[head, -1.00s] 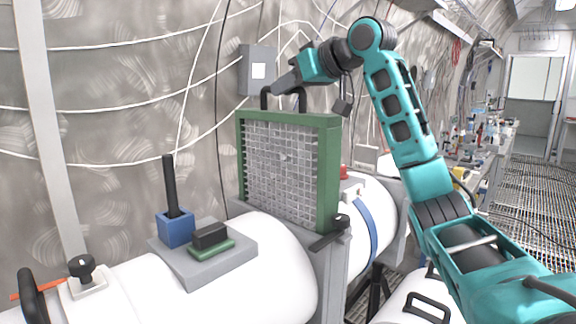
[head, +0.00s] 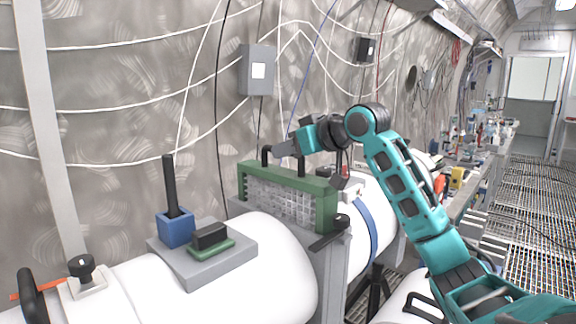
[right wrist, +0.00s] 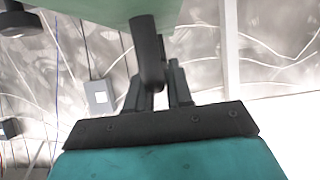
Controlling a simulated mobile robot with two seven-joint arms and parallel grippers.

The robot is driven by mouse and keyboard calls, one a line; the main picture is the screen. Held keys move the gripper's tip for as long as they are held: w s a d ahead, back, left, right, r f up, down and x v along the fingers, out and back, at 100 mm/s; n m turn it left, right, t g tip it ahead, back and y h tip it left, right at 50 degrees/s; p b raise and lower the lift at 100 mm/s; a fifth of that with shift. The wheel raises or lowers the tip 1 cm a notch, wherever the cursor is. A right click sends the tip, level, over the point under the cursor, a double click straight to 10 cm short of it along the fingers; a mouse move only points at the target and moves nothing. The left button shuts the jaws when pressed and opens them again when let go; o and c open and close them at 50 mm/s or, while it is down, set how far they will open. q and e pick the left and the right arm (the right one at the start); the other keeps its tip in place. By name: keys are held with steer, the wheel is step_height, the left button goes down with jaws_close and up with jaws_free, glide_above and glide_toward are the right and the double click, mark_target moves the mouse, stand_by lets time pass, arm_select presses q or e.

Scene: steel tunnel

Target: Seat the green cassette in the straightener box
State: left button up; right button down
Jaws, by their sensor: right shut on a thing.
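The green cassette (head: 327,206) is a green frame around a grey grid, with a black handle on its top. In the head view it stands upright, its lower part hidden inside the grey straightener box (head: 331,273) between the white pipe sections. My right gripper (head: 274,152) is shut on the cassette's handle, above the frame. The right wrist view shows the fingers (right wrist: 160,90) at the black handle, with the green frame (right wrist: 105,12) beyond. Whether the cassette touches the box bottom cannot be seen. My left gripper is not in view.
A grey tray (head: 208,271) on the near pipe holds a blue block (head: 175,229) with a black rod and a small black-and-green block (head: 210,237). A black knob (head: 342,222) sits at the box's right edge. A grey wall box (head: 258,70) hangs behind.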

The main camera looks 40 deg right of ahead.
mark_target(282, 171)
steer(key=shift+f, duration=1.6)
steer(key=shift+f, duration=0.6)
steer(key=c, duration=1)
jaws_free()
steer(key=shift+f, duration=0.1)
